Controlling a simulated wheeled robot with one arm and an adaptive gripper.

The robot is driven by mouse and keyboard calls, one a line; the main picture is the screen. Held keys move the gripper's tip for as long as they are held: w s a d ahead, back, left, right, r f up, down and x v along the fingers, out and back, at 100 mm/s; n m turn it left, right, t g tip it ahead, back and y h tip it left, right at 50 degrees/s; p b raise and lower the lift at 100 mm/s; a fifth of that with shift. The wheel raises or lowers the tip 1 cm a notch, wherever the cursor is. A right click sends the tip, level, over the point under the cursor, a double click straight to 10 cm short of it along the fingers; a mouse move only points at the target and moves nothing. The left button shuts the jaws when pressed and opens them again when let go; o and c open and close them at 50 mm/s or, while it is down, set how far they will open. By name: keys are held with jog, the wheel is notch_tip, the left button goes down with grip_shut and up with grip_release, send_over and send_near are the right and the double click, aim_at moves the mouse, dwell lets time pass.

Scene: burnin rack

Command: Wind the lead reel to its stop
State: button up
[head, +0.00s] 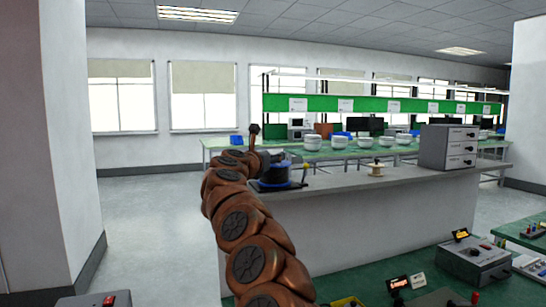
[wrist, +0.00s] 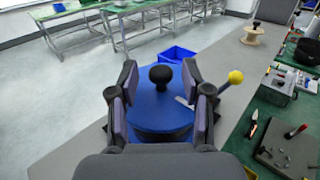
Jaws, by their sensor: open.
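The blue reel (wrist: 160,106) stands on the grey counter, with a round black knob (wrist: 160,76) on its top. In the head view the blue reel (head: 277,184) sits at the counter's near left end, partly behind my arm. My gripper (wrist: 160,78) is open, with one finger on each side of the knob; a gap shows on both sides. The fingers overlap the reel's top in the view; I cannot tell whether they touch it. A lever with a yellow ball (wrist: 236,77) stands at the reel's right, and the yellow ball also shows in the head view (head: 305,166).
A wooden spool with a black knob (head: 376,170) stands farther along the counter (head: 350,195), near a grey drawer unit (head: 447,147). A blue bin (wrist: 178,54) shows beyond the reel. A green bench with boxes and tools (wrist: 275,130) lies right of the counter.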

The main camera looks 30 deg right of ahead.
jog(key=v, duration=1)
dwell(0.3)
jog(key=shift+r, duration=0.1)
dwell(0.3)
